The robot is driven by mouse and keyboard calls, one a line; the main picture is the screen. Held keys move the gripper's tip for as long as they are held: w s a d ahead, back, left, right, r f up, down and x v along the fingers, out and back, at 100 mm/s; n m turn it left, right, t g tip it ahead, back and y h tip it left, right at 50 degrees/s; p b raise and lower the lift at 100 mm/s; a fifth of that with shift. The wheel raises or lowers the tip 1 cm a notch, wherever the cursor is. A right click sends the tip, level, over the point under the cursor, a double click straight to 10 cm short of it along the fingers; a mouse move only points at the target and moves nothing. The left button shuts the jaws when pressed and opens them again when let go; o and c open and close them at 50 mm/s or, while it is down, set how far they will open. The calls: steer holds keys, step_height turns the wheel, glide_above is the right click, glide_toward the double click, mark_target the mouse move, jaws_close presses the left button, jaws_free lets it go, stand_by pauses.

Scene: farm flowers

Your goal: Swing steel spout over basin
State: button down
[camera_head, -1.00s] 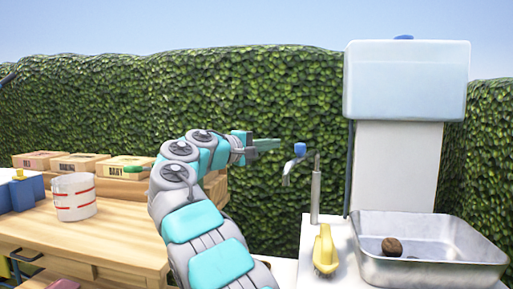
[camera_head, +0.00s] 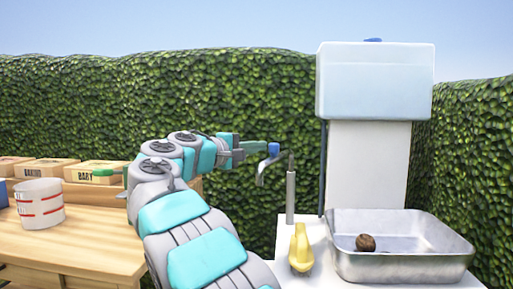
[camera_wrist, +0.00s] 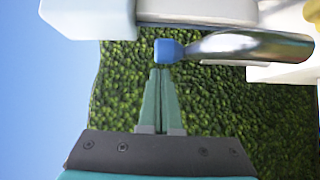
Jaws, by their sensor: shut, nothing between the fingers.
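The steel spout (camera_head: 266,165) with a blue knob (camera_head: 273,148) sits by a thin upright steel post (camera_head: 291,190), left of the basin. The metal basin (camera_head: 452,245) stands on the white counter at the right, with a round brown thing (camera_head: 365,242) in it. My gripper (camera_head: 265,147) is shut and empty, pointing right at the blue knob from its left. In the wrist view, the closed fingertips (camera_wrist: 160,72) are just short of the blue end (camera_wrist: 168,51) of the steel spout (camera_wrist: 250,45). I cannot tell whether they touch.
A white water tank (camera_head: 375,85) stands behind the basin. At left, a wooden table (camera_head: 85,238) holds a white cup with red bands (camera_head: 40,204) and small labelled boxes (camera_head: 95,172). A hedge (camera_head: 100,100) closes the back.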

steer(key=shift+d, duration=0.1)
steer(key=shift+s+d+n+b, duration=0.25)
steer(key=shift+d+n+b, duration=0.05)
steer(key=shift+b, duration=0.05)
steer(key=shift+d+t+y, duration=0.1)
steer(key=shift+t+y, duration=0.2)
